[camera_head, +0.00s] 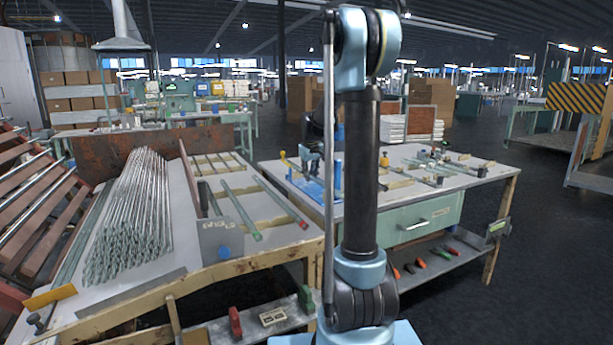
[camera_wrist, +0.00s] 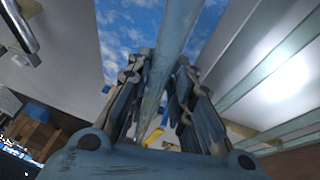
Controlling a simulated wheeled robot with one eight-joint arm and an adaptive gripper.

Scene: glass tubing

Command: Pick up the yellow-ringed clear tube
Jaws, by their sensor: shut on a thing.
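In the wrist view my gripper (camera_wrist: 166,72) is shut on a long clear, grey-blue tube (camera_wrist: 176,30). The tube runs between the two fingers and out of the top of the picture. A small yellow patch (camera_wrist: 154,135) shows below the fingers; I cannot tell whether it is the tube's ring. A blue mottled surface (camera_wrist: 125,35) lies behind the fingers. In the head view my own arm covers the middle, and I cannot make out the held tube there.
The left table holds a heap of clear tubes (camera_head: 135,215), a green-ended tube (camera_head: 241,212) and a red-ended tube (camera_head: 282,202). A grey plate (camera_head: 218,238) stands at its front edge. The right table (camera_head: 420,190) carries small fittings and has a green drawer (camera_head: 420,222). Dark floor lies to the right.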

